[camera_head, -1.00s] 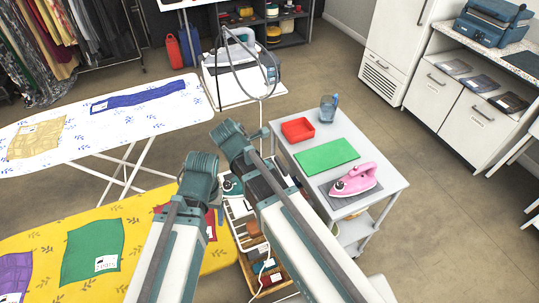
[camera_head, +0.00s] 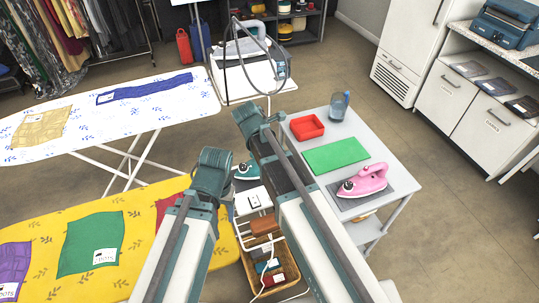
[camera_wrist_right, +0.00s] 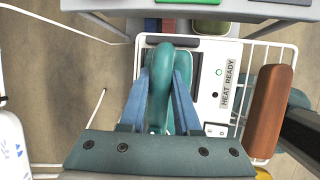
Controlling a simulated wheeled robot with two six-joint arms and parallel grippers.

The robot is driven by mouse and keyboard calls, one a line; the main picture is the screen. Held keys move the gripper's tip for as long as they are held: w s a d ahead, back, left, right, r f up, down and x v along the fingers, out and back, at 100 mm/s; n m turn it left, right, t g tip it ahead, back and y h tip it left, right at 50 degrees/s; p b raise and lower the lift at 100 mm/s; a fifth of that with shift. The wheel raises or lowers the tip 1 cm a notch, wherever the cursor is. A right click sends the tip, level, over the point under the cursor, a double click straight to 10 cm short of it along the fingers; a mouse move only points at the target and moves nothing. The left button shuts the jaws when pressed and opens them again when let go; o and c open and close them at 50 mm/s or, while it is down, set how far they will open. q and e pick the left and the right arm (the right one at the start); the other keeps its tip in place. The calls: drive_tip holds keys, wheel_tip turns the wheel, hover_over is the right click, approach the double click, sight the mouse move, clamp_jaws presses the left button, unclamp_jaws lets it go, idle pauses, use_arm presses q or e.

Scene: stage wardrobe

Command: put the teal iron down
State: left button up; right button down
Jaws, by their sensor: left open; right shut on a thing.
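The teal iron (camera_head: 247,170) shows partly between my two arms in the head view. In the right wrist view, my right gripper (camera_wrist_right: 160,90) is shut on the handle of the teal iron (camera_wrist_right: 172,72), a blue finger on each side. I cannot tell whether the iron's sole touches the base. My left gripper (camera_head: 212,174) is at the end of the left arm, above the yellow board's right end. Its fingers are largely hidden.
A wire cart (camera_head: 288,262) holds a brown roll (camera_wrist_right: 265,115) beside the base. A grey table (camera_head: 385,150) at right carries a pink iron (camera_head: 364,181), green mat (camera_head: 338,155), red tray (camera_head: 307,127) and blue jug (camera_head: 338,106). The yellow ironing board (camera_head: 140,225) lies left.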

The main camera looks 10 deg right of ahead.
use_arm(q)
drive_tip(key=shift+a+f, duration=0.15)
drive_tip(key=shift+f, duration=0.55)
use_arm(e)
drive_tip(key=shift+f, duration=0.7)
use_arm(q)
drive_tip(key=shift+a+r, duration=0.1)
use_arm(e)
drive_tip(key=shift+r, duration=0.1)
use_arm(q)
drive_tip(key=shift+f+b, duration=0.2)
drive_tip(key=shift+b, duration=0.15)
use_arm(e)
drive_tip(key=shift+f, duration=0.25)
use_arm(q)
drive_tip(key=shift+r, duration=0.1)
use_arm(e)
drive_tip(key=c, duration=0.6)
unclamp_jaws()
drive_tip(key=shift+r, duration=0.1)
use_arm(q)
drive_tip(key=shift+r, duration=0.15)
use_arm(e)
drive_tip(key=shift+r, duration=0.2)
